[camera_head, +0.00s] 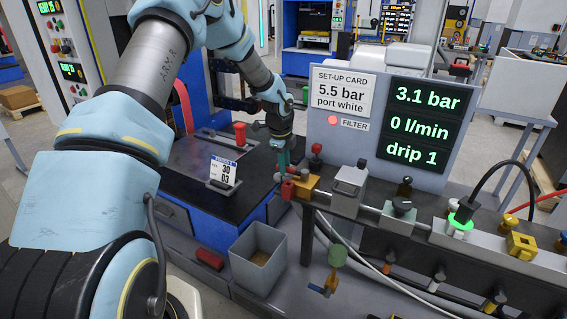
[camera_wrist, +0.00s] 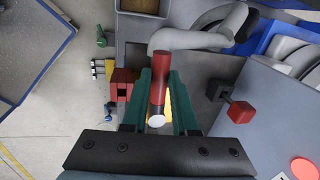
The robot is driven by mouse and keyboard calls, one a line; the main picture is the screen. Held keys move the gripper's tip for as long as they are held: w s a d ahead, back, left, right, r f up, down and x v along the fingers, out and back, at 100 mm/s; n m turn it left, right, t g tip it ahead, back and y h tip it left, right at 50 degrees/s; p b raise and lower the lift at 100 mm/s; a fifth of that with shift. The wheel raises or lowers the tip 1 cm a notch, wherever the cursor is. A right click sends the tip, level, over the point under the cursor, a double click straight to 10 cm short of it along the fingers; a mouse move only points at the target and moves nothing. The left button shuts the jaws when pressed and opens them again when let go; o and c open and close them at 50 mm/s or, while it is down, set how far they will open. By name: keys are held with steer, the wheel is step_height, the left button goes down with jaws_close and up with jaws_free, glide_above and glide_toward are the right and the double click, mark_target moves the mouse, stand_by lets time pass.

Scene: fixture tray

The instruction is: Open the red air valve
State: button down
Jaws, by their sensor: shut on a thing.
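The red air valve shows as a red handle with a pale end cap (camera_wrist: 158,80) in the wrist view. A yellow body (camera_head: 305,186) stands beside it at the left end of the bench row in the head view. My gripper (camera_wrist: 158,112) has its teal fingers on either side of the red handle and is shut on it. In the head view my gripper (camera_head: 284,160) reaches down to the valve and hides part of it. The handle's exact angle to the body is hard to tell. The display (camera_head: 424,126) reads 3.1 bar, 0 l/min and drip 1.
A second red knob (camera_wrist: 240,111) on a dark stem stands close on the right. A red block (camera_wrist: 122,84) is close on the left. The set-up card (camera_head: 341,94) reads 5.5 bar, port white. A grey bin (camera_head: 258,259) stands below the bench.

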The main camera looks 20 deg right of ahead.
steer(key=shift+w+d+m, duration=0.15)
steer(key=shift+d+m, duration=0.1)
steer(key=shift+m, duration=0.15)
steer(key=c, duration=0.7)
jaws_free()
steer(key=r, duration=0.3)
steer(key=s+a+r+b, duration=0.1)
steer(key=r, duration=0.3)
steer(key=r+b, duration=0.1)
steer(key=r, duration=0.2)
steer(key=shift+s+a+r, duration=0.2)
steer(key=shift+a+r, duration=0.1)
